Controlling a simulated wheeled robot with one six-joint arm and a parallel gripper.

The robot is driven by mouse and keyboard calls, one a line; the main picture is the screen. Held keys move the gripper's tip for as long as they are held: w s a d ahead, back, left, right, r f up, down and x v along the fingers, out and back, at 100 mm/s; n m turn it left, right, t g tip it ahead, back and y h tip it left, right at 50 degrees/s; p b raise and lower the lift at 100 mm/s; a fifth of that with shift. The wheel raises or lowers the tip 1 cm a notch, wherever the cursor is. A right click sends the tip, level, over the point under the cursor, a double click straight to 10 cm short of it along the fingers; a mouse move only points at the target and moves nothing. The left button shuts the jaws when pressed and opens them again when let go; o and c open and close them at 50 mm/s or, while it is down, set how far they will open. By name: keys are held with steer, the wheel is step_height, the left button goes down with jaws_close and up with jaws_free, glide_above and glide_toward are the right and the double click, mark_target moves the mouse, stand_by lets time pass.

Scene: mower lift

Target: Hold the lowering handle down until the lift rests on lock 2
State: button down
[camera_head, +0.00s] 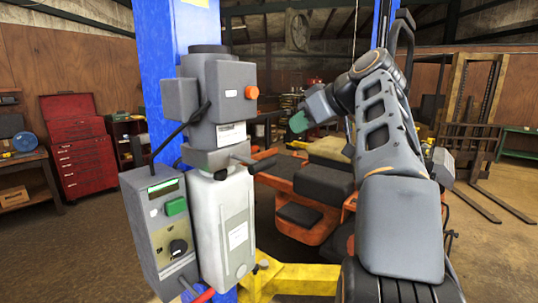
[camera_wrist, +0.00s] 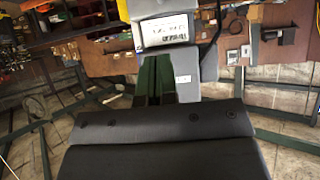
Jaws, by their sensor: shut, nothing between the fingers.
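A grey power unit (camera_head: 222,100) with an orange button (camera_head: 251,92) is on the blue lift post (camera_head: 160,60). A dark lever (camera_head: 262,164) sticks out to the right below its label; it looks like the lowering handle. My gripper (camera_head: 298,122) has green fingertips, shut and empty, right of the unit and above the lever, apart from it in the picture. In the wrist view, my green fingers (camera_wrist: 157,78) point at a grey labelled body (camera_wrist: 168,30). An orange mower (camera_head: 300,215) stands behind at the lift. The lock position cannot be made out.
A grey control box (camera_head: 155,225) with a small lit display, green button and black knob is left of the white tank (camera_head: 225,225). A red handle (camera_head: 204,296) shows at the bottom. A yellow lift arm (camera_head: 295,276) lies low. A red tool chest (camera_head: 78,150) stands far left.

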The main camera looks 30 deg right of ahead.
steer(key=shift+w, duration=0.1)
steer(key=p, duration=0.1)
glide_toward(257, 162)
steer(key=w+a+r, duration=0.1)
steer(key=w+r, duration=0.1)
steer(key=w, duration=0.1)
steer(key=f, duration=0.1)
steer(key=w+f, duration=0.1)
steer(key=f, duration=0.2)
steer(key=shift+w+a+f+p, duration=0.15)
steer(key=shift+a+f+p, duration=0.2)
steer(key=shift+p, duration=0.05)
steer(key=shift+f, duration=0.1)
